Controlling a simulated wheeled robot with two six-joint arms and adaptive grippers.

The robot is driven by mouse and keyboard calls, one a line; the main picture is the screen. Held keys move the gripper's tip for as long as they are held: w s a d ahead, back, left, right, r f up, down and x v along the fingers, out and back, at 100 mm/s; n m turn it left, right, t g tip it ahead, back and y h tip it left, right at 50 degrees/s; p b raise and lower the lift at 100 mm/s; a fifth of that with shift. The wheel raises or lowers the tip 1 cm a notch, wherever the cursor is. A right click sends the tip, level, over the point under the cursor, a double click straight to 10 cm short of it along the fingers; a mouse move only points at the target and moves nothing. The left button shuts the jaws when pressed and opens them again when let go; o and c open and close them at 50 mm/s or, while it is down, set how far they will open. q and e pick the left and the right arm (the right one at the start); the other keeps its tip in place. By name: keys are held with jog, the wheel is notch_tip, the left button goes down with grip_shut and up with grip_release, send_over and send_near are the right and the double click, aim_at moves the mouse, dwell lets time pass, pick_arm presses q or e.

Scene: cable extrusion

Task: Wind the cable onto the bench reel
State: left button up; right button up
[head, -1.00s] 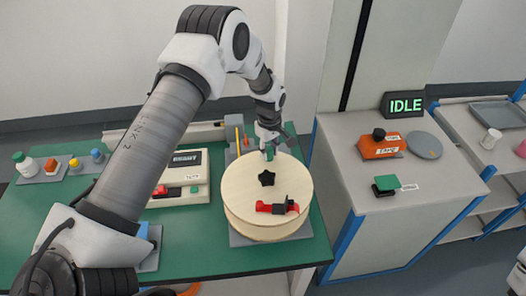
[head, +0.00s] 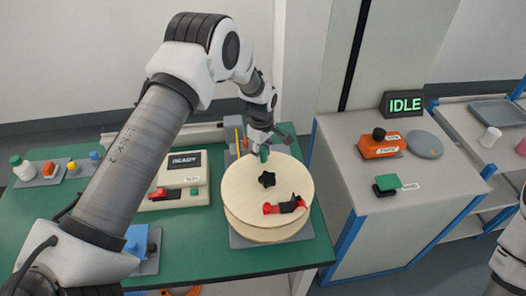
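The bench reel (head: 238,192) is a pale wooden two-flange drum on a grey base at the right end of the green bench. A black star knob (head: 267,179) sits near its middle, and a red and black part (head: 286,206) lies on the top flange near the front. My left gripper (head: 263,155) points down at the reel's back edge, behind the knob. Its fingers are too small to tell open from shut, and contact with the reel is unclear. My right gripper is out of view; part of that arm shows at the right edge. No cable is clearly visible on the reel.
A cream tester box (head: 183,180) stands left of the reel, with a blue device (head: 137,240) in front of it. Small bottles and blocks line the bench's far left. A grey cabinet holds an orange device (head: 381,146), a green-topped pad (head: 387,183) and an IDLE sign (head: 403,104).

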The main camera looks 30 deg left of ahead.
pick_arm(q)
jog(key=shift+w+a+f, duration=0.1)
jog(key=shift+a+f, duration=0.05)
jog(key=shift+a, duration=0.15)
jog(key=shift+d+r, duration=0.1)
jog(key=shift+r, duration=0.1)
notch_tip(320, 180, up, 12)
jog(key=shift+f, duration=0.2)
